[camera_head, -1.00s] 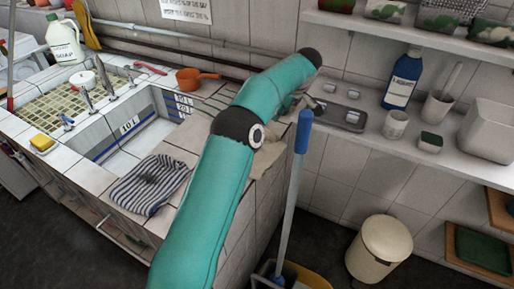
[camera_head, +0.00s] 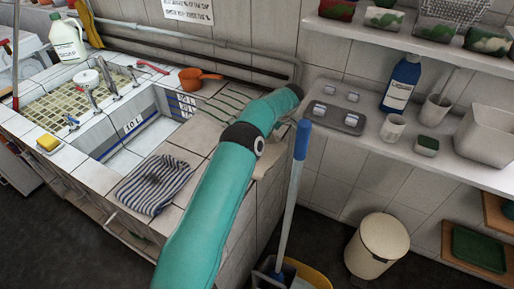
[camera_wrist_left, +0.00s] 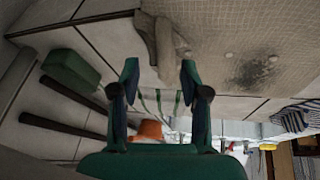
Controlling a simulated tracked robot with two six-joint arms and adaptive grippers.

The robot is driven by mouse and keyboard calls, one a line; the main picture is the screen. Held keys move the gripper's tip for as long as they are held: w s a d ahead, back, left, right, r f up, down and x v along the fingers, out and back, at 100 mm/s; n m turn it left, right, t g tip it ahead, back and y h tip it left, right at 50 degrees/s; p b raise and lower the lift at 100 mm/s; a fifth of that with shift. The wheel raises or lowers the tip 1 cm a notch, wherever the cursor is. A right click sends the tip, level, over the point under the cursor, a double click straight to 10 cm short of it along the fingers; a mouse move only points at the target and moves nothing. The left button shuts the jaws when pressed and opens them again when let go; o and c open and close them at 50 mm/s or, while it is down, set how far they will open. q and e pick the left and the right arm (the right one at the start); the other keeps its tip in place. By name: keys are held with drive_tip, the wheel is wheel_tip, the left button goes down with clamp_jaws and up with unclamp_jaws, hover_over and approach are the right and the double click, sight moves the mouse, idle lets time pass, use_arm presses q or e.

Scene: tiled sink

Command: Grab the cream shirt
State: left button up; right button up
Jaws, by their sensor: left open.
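The cream shirt (camera_head: 267,165) lies at the right end of the tiled counter, mostly hidden behind my teal left arm in the head view. In the left wrist view the cream shirt (camera_wrist_left: 215,40) is a pale, textured cloth with a dark grey stain and a raised fold. My left gripper (camera_wrist_left: 159,76) is open, with its two fingers on either side of the lower end of the fold. Nothing is seen held between them. I cannot tell whether the fingers touch the cloth. In the head view the fingers are hidden by the arm. My right gripper is not in view.
A striped cloth (camera_head: 155,184) lies on the counter's front. An orange pot (camera_head: 196,77) stands near the wall pipes. A blue-handled mop (camera_head: 297,165) stands upright right of the arm. A grey metal tray (camera_head: 339,117) rests on the shelf. A cream bin (camera_head: 376,246) stands on the floor.

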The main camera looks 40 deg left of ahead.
use_arm(q)
clamp_jaws()
drive_tip(key=shift+r, duration=0.15)
idle(0.5)
